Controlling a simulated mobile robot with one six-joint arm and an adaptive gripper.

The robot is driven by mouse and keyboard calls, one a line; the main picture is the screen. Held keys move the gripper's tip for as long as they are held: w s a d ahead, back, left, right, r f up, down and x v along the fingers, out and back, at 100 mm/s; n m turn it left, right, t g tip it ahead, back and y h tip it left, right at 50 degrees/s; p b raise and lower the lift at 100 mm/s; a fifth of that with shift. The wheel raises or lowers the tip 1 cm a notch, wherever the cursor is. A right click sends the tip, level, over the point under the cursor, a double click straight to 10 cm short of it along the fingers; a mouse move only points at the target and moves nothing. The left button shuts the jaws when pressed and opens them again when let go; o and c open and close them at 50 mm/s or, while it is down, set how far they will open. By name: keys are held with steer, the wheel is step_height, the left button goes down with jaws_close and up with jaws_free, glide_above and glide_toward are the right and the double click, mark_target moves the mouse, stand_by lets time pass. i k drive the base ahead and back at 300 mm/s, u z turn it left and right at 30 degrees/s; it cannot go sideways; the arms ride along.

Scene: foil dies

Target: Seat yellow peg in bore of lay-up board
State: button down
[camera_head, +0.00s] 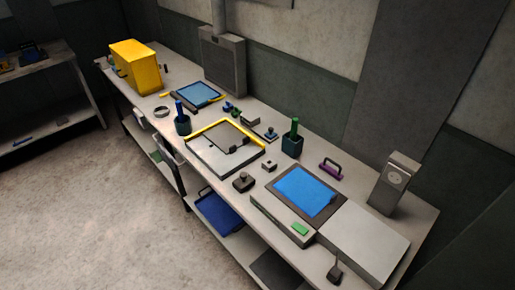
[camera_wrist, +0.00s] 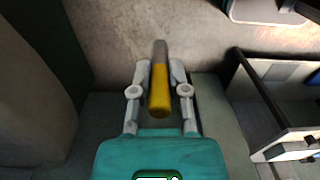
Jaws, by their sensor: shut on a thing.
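In the wrist view, my gripper (camera_wrist: 160,78) is shut on the yellow peg (camera_wrist: 159,95). The peg lies lengthwise between the two grey fingers, with a grey end pointing away from the palm. In the head view, neither my gripper nor the held peg shows. A pale flat board with a yellow edging (camera_head: 212,162) lies mid-bench and may be the lay-up board; I cannot tell for sure. No bore can be made out at this size.
The long bench carries a yellow box (camera_head: 136,66), a dark cup with a blue item (camera_head: 183,125), a dark cup with a green item (camera_head: 292,146), a blue-topped unit (camera_head: 300,190) and a grey post (camera_head: 394,184). Open floor (camera_head: 80,200) lies left of the bench.

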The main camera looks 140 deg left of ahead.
mark_target(223, 166)
steer(key=u, duration=0.65)
steer(key=i, duration=0.15)
steer(key=u, duration=2.7)
steer(key=i, duration=0.15)
steer(key=u, duration=1.45)
